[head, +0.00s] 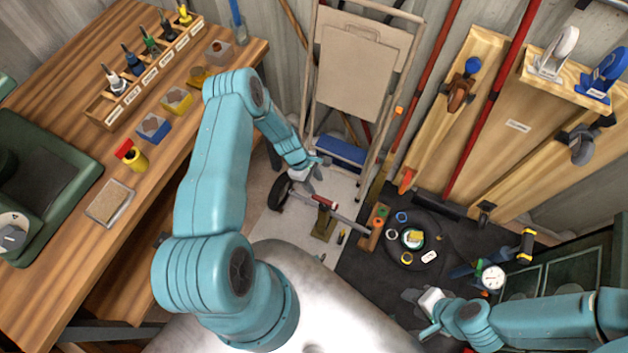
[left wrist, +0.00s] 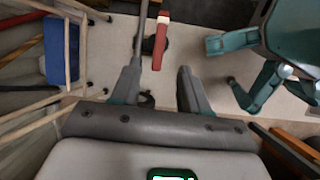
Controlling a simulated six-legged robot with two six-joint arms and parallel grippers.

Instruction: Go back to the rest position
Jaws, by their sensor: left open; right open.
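My left gripper (head: 322,172) is open, with its arm reaching down over the pale floor mat near the folding cart. In the left wrist view its two fingers (left wrist: 159,72) stand apart with nothing gripped between them. A metal bar with a red piece (head: 326,201) lies just beyond the fingertips. The red piece also shows in the left wrist view (left wrist: 161,38), in line with the gap. My right gripper (head: 425,312) is open and looks empty at the lower right, over the dark floor.
A wooden bench (head: 222,90) with a labelled tool rack (head: 150,72) stands at left. A folding cart (head: 358,65) leans at the back wall. A round black tray (head: 440,240) with small rings lies right of the bar. A dial gauge (head: 492,277) is near my right arm.

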